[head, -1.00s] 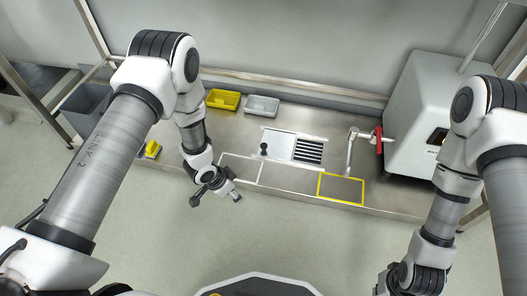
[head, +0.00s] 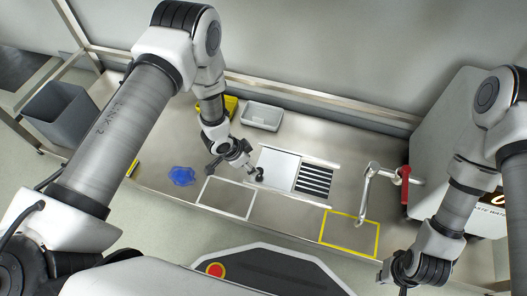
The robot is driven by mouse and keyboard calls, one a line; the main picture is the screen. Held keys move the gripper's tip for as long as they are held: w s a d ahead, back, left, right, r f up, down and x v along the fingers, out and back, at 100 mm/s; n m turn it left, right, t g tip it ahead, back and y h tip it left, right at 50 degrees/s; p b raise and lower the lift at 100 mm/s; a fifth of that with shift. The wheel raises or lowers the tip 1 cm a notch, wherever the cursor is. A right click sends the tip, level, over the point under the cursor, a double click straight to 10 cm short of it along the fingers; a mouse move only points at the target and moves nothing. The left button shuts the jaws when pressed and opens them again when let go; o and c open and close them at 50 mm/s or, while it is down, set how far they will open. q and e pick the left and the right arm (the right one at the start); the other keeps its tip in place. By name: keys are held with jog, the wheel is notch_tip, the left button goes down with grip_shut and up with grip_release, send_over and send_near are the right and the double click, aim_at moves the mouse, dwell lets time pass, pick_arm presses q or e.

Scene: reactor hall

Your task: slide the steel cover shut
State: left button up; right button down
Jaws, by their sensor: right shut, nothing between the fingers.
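The steel cover (head: 277,164) is a pale flat plate set in rails on the bench. It lies left of a dark slotted opening (head: 314,181), which is uncovered. A black knob (head: 259,175) stands at the cover's left edge. My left gripper (head: 235,172) is open, its fingers spread, just left of the knob. One fingertip is close to the knob; I cannot tell whether they touch. My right gripper (head: 386,278) is shut and empty, low at the right in front of the bench, partly hidden by its own wrist.
A grey tray (head: 262,125) and a yellow tray (head: 231,106) stand behind the cover. A blue cloth (head: 181,176) lies left. A bent pipe (head: 365,190) with a red handle (head: 405,186) stands right. The white-outlined area (head: 227,198) and yellow-outlined area (head: 349,233) are mostly bare.

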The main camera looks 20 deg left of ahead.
pick_arm(q)
jog(key=b+x, duration=0.4)
jog(key=x, duration=0.2)
jog(key=shift+d+f, duration=0.1)
jog(key=shift+f, duration=0.3)
jog(key=shift+w+d+f, duration=0.2)
jog(key=shift+w+f, duration=0.05)
jog(key=shift+f, duration=0.15)
jog(key=shift+r, duration=0.1)
grip_shut()
